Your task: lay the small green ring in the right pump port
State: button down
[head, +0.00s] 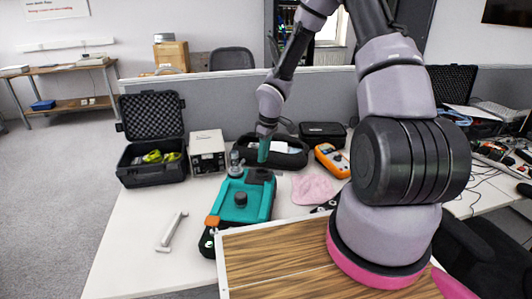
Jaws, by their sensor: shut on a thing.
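The teal pump (258,207) lies on the white table, with a black knob on its top face. Its right port (262,175) is the dark round part at the far right end. A grey metal fitting (235,168) stands at the far left end. My gripper (263,161) points down right over the right port and looks shut. Its teal end is at or just above the port; I cannot tell whether it touches. The small green ring is too small or hidden to make out at the fingertips.
A white handle-like part (171,232) lies left of the pump. Behind stand an open black case (150,172), a white box (207,152) and a black pouch (290,158). An orange meter (332,160) and pink cloth (312,189) lie to the right.

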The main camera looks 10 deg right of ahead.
jog(key=shift+f, duration=2.2)
jog(key=shift+a, duration=0.1)
jog(key=c, duration=0.5)
grip_release()
jog(key=shift+c, duration=0.2)
